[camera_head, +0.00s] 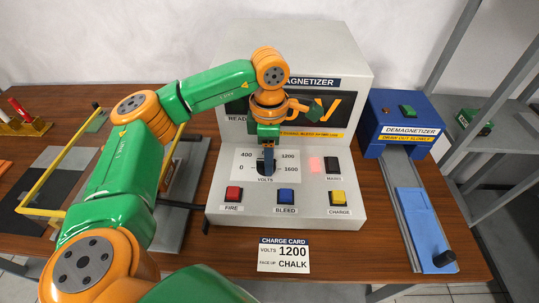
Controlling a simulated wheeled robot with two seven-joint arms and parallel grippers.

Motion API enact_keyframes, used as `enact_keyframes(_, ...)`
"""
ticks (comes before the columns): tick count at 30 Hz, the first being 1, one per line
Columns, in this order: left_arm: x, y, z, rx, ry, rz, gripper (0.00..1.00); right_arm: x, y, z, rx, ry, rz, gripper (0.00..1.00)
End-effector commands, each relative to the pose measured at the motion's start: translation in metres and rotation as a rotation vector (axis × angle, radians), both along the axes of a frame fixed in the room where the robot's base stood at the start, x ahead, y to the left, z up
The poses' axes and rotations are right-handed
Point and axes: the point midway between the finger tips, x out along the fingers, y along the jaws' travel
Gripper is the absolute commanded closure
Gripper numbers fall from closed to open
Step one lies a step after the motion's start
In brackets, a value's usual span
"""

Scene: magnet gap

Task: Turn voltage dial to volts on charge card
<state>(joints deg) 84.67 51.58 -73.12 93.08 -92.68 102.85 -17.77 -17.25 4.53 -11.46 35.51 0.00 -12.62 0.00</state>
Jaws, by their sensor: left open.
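The charge card (283,255) lies at the front edge of the magnetizer (348,205) and reads VOLTS 1200, FACE UP CHALK. The voltage dial's white scale plate (243,158) is on the sloped panel, with 0 and 400 on the left and 1200 and 1600 on the right. My left gripper (267,166) points down over the middle of this plate, with its open fingers at the dial. The fingers and wrist hide most of the knob, so I cannot tell where its pointer stands or whether the fingers touch it. My right gripper is out of view.
Red FIRE (233,194), blue BLEED (286,196) and yellow CHARGE (338,198) buttons line the panel's front. A black button (332,165) and a lit red patch (316,164) sit right of the dial. The blue demagnetizer (402,112) stands at right.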

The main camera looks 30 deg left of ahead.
Motion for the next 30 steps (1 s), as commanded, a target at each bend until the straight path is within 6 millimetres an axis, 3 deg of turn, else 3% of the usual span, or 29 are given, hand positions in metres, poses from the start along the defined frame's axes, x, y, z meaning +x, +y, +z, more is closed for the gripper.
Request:
enact_keyframes(5, 0.0001, 0.0001, -0.0001, 0.000, 0.000, 0.000, 0.55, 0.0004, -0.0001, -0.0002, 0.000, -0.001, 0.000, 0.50)
enact_keyframes(10, 0.0002, 0.0001, 0.0000, 0.000, 0.000, 0.000, 1.00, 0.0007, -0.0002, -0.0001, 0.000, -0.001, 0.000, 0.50)
enact_keyframes(22, -0.0001, 0.0000, -0.0001, 0.000, 0.000, -0.031, 1.00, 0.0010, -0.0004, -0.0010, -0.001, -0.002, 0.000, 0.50)
enact_keyframes(30, -0.0009, -0.0006, -0.0006, 0.000, -0.001, -0.194, 1.00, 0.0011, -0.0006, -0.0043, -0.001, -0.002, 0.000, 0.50)
